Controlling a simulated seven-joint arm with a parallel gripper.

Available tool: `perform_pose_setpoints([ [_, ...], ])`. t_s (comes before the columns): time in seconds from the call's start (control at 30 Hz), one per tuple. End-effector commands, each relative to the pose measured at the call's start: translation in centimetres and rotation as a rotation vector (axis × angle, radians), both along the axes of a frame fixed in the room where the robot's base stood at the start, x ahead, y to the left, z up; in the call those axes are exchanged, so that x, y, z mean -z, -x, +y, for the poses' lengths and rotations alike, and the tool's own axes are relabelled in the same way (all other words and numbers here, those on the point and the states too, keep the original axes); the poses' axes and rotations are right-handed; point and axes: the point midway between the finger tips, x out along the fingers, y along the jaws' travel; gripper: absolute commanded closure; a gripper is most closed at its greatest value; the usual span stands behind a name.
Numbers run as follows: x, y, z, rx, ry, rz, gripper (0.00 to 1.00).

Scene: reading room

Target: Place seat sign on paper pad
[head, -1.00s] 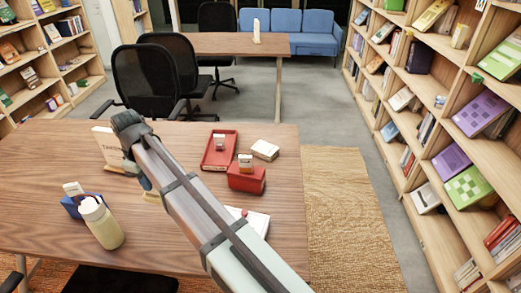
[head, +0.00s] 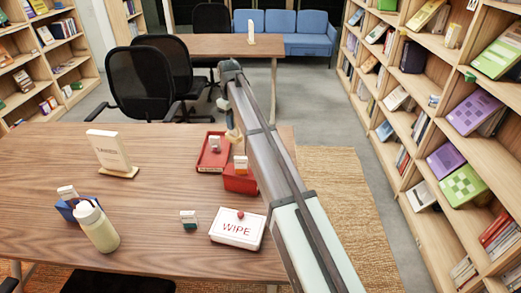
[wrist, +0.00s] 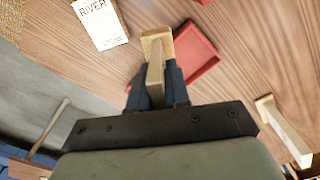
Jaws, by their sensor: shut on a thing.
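My gripper (wrist: 155,88) is shut on a tan seat sign (wrist: 157,62), seen edge-on with its flat base turned away from the wrist camera. In the head view the held sign (head: 233,134) shows only in part beside my arm, over the table's far right. A white pad-like block (wrist: 100,22) printed "RIVER" lies on the table at the wrist view's upper left, apart from the sign. I cannot tell for sure that it is the paper pad. My arm hides it in the head view. Another sign (head: 112,153), reading "TAKEN", stands upright at the table's left.
A red tray (head: 203,163) and a red box (head: 238,183) holding a small carton are close to my arm. A "WIPE" box (head: 237,230), small carton (head: 189,220), bottle (head: 98,228) and blue holder (head: 70,210) stand nearer. The table's middle is clear.

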Motion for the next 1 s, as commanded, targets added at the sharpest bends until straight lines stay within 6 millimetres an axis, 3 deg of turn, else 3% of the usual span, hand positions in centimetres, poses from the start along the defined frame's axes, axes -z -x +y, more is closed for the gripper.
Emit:
perform_pose_setpoints([
  [0.03,-0.2,-1.6,-1.6,0.025,0.000,0.000,1.00],
  [0.2,-0.5,-4.7,-6.2,0.088,0.000,0.000,1.00],
  [0.4,-0.7,-6.6,-9.5,0.130,0.000,0.000,1.00],
  [0.57,-0.2,-6.9,-10.2,0.140,0.000,0.000,1.00],
  [1.0,5.5,-6.9,-10.2,0.140,0.000,0.000,1.00],
])
